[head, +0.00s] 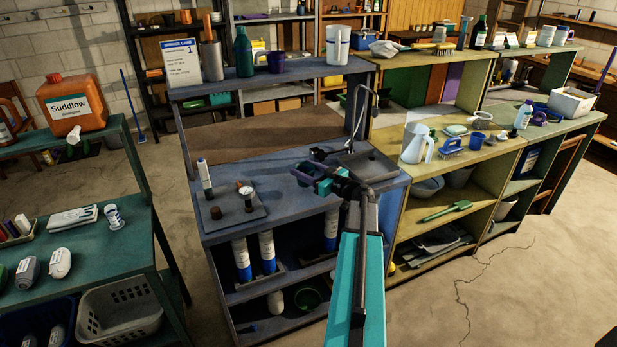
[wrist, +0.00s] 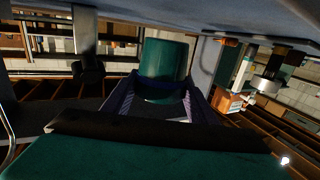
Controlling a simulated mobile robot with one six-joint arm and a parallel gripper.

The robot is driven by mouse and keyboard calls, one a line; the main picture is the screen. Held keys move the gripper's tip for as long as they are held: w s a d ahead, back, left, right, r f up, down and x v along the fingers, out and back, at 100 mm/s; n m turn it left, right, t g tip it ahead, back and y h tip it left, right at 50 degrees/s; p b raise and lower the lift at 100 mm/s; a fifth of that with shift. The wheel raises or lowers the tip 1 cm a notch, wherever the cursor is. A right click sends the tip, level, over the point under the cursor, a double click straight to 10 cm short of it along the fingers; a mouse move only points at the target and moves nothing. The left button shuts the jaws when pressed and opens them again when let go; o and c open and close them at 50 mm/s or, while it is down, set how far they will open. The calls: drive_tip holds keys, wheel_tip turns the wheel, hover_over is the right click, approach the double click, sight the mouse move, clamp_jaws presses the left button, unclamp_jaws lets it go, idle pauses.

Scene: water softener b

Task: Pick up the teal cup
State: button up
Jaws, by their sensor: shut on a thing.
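The teal cup (wrist: 163,60) is between the purple fingers of my gripper (wrist: 162,104) in the wrist view. The fingers are shut on it from both sides, and the gripper body hides its nearer part. The wrist view is tilted, with the blue counter surface along its top, close to the cup; I cannot tell whether they touch. In the head view, my gripper (head: 314,176) is over the blue workbench (head: 262,170), left of the sink. The cup is hard to make out there.
The tall tap (head: 358,115) and sink (head: 368,164) are close to my gripper on the right. A board with small fittings (head: 234,206) lies to the left. A white jug (head: 416,143) stands on the yellow bench. The workbench's upper shelf (head: 300,70) rises behind.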

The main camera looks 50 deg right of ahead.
drive_tip(key=s+d+b, duration=0.2)
drive_tip(key=s, duration=0.5)
drive_tip(key=s+d+r+b, duration=0.1)
drive_tip(key=s+d+b, duration=0.2)
drive_tip(key=s, duration=0.5)
drive_tip(key=shift+d+r+b, duration=0.3)
drive_tip(key=shift+b, duration=0.05)
drive_tip(key=shift+s, duration=0.1)
